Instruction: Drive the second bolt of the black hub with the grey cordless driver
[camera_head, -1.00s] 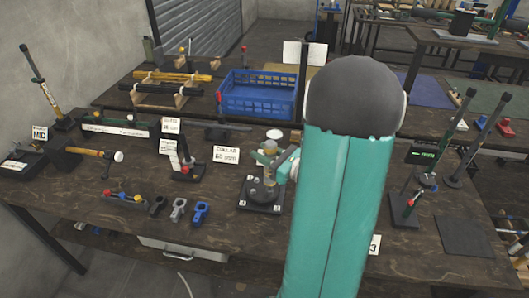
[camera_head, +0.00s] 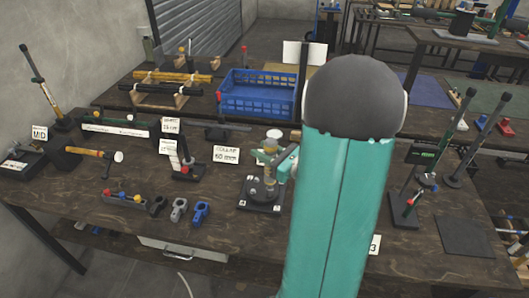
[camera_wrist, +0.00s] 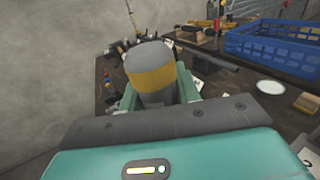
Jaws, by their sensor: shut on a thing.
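The grey cordless driver (camera_wrist: 150,72) shows in the wrist view as a rounded grey body with a yellow band. My gripper (camera_wrist: 157,90) is shut on it, one green finger on each side. In the head view my gripper (camera_head: 276,160) and the driver (camera_head: 269,181) are over the black hub (camera_head: 262,204), a dark square base with small white number labels on the bench. The driver appears roughly upright there. Its lower end is too small to tell whether it touches a bolt. The bolts cannot be made out, and my arm covers the area right of the hub.
A blue crate (camera_head: 258,95) stands behind. A collar sign (camera_head: 226,155) and a lever press (camera_head: 184,160) are left of the hub. Small black, grey and blue clamps (camera_head: 200,212) lie at front left. A lever tool (camera_head: 408,205) stands at right. The bench front is mostly clear.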

